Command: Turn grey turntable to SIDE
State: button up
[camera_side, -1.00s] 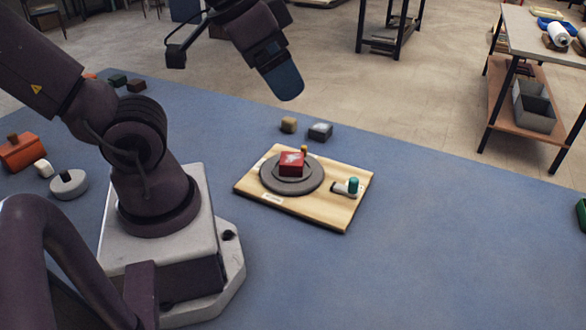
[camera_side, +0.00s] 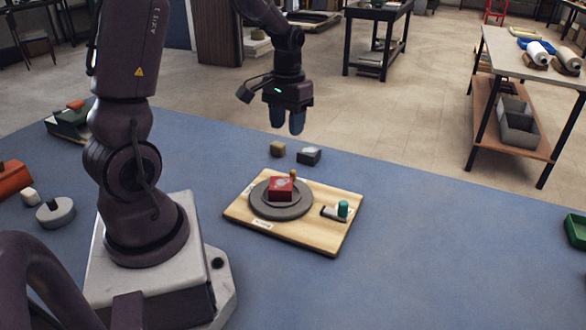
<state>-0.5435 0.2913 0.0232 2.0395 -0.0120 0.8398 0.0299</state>
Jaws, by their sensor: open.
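The grey turntable (camera_side: 264,207) is a round disc on a light wooden board (camera_side: 312,238) lying on the blue table. A red block (camera_side: 279,190) with a pale mark on top sits on its middle. A small yellow-orange peg (camera_side: 293,174) stands at the disc's far edge. A teal-topped knob with a grey lever (camera_side: 342,210) is on the board's right part. A white label (camera_side: 262,225) is on the board's near edge; its text is too small to read. My gripper (camera_side: 288,125) points down, open and empty, above and beyond the turntable, touching nothing.
A tan block (camera_side: 277,149) and a grey block (camera_side: 309,156) lie just beyond the board. A green tray (camera_side: 576,231) is at the right edge. The table right of the board is clear.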

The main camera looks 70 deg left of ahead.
aim_at(293, 170)
jog(key=w+a+f, duration=0.3)
jog(key=a+f, duration=0.1)
jog(key=a, duration=0.2)
jog(key=shift+n, duration=0.3)
jog(key=f, duration=1.2)
jog(key=shift+w+d+f, duration=0.1)
jog(key=shift+d+f, duration=0.1)
jog(key=shift+d, duration=0.05)
jog(key=shift+c, duration=0.3)
grip_shut()
